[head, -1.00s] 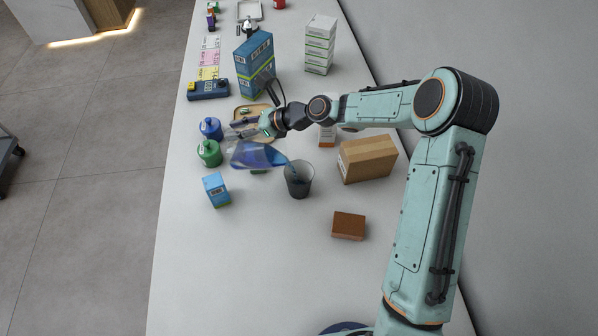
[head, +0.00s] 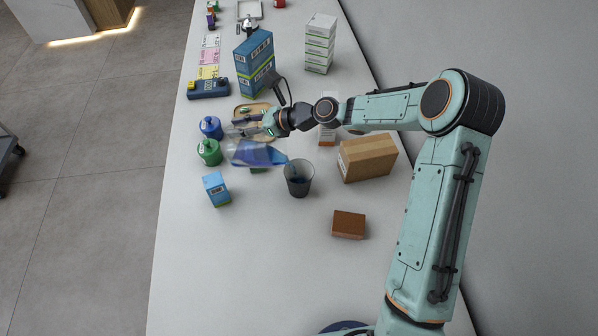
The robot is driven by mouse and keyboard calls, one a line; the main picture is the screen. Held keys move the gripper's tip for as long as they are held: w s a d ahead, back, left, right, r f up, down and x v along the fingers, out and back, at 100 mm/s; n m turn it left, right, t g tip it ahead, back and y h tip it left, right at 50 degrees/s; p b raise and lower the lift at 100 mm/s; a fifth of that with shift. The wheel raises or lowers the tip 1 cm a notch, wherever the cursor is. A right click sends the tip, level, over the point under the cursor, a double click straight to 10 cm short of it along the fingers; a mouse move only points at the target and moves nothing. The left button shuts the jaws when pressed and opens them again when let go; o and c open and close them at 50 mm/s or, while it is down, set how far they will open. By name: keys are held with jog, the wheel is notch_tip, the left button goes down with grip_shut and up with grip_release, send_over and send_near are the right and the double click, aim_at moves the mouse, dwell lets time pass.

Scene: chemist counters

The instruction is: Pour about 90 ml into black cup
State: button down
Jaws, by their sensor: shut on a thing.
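The black cup (head: 299,182) is dark and see-through and stands upright on the counter. A dark blue patch shows inside it. A clear flask of blue liquid (head: 258,155) is tilted on its side just left of the cup, its mouth pointing right toward the cup's rim. My gripper (head: 240,131) is at the flask, on its far side, and is shut on it. The exact contact of the fingers is hard to see. No stream of liquid is clear between the flask and the cup.
A blue jar (head: 210,127), a green jar (head: 209,152) and a small blue box (head: 216,189) stand left. A cardboard box (head: 367,158) stands right of the cup, a brown block (head: 348,224) nearer. Tall blue boxes (head: 254,65) stand behind. The near counter is clear.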

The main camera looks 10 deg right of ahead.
aim_at(229, 141)
jog(key=shift+s+d+r+y, duration=0.1)
jog(key=shift+d+r+y, duration=0.2)
jog(key=shift+r+y, duration=0.1)
dwell(0.5)
jog(key=shift+a+f+h, duration=0.25)
jog(key=shift+a+h, duration=0.05)
jog(key=shift+a, duration=0.05)
jog(key=a+f+h, duration=0.1)
jog(key=w+a+f+g+h, duration=0.1)
jog(key=f+h, duration=0.1)
jog(key=shift+a+f, duration=0.15)
jog(key=shift+a, duration=0.05)
jog(key=shift+f+h, duration=0.35)
jog(key=shift+h, duration=0.05)
jog(key=shift+w+a+f+g+h, duration=0.2)
jog(key=shift+a+f+g+h, duration=0.15)
jog(key=shift+f+h, duration=0.3)
dwell(0.5)
